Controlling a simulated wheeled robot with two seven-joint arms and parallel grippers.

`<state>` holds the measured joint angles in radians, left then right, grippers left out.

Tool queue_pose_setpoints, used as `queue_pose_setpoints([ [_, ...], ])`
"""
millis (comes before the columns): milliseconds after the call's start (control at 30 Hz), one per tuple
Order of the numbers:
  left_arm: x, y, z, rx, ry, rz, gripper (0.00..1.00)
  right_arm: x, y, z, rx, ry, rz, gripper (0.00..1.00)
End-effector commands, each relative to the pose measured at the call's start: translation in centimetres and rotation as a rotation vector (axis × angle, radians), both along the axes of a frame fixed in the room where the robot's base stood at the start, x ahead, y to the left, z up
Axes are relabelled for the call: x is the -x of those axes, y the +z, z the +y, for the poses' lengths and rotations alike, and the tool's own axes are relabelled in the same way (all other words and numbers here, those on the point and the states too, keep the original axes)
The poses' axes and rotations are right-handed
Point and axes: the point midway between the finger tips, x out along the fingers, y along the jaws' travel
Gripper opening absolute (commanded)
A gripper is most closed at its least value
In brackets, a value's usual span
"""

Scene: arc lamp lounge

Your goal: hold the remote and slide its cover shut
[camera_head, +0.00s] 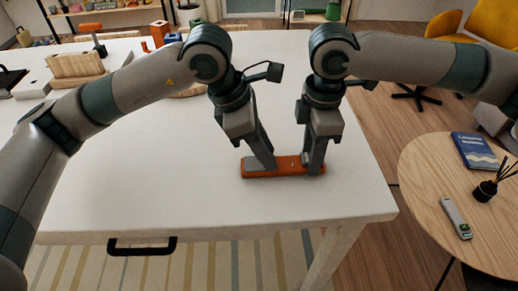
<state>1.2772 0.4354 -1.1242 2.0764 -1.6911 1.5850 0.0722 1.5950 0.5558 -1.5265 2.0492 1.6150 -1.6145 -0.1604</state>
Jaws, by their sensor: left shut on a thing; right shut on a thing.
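The orange-red remote (288,163) lies flat near the front right of the white table (180,190), its long side running left to right. My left gripper (262,165) is shut on its left end, where a grey patch shows. My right gripper (314,168) is shut on its right end. I cannot tell the cover's edge from the body at this size, nor how far the cover is open.
A wooden holder (76,66) and several small coloured objects stand at the table's back left. A black handle (142,246) is on the front edge. A round side table (425,170) at right holds a blue book (474,151). The table's middle is clear.

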Motion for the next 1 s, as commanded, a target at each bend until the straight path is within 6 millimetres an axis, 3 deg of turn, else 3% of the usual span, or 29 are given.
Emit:
queue_pose_setpoints([
  [100, 0.0, 0.0, -0.1, 0.004, 0.0, -0.001, 0.0, 0.1, 0.0, 0.2, -0.005, 0.004, 0.001, 0.11],
  [133, 0.0, 0.0, -0.1, 0.004, 0.0, -0.001, 0.34, 0.1, 0.0, 0.2, -0.005, 0.004, 0.001, 0.11],
  [200, 0.0, 0.0, -0.1, 0.004, 0.0, -0.001, 0.47, 0.1, 0.0, 0.2, -0.005, 0.004, 0.001, 0.11],
  [667, 0.0, 0.6, 0.2, 0.003, 0.0, 0.0, 0.47, 0.0, 0.0, 0.1, -0.003, 0.002, 0.0, 0.11],
  [1000, 0.1, 4.8, 1.9, 0.004, 0.001, -0.004, 0.47, 0.0, 0.0, 0.1, -0.003, 0.001, 0.0, 0.11],
])
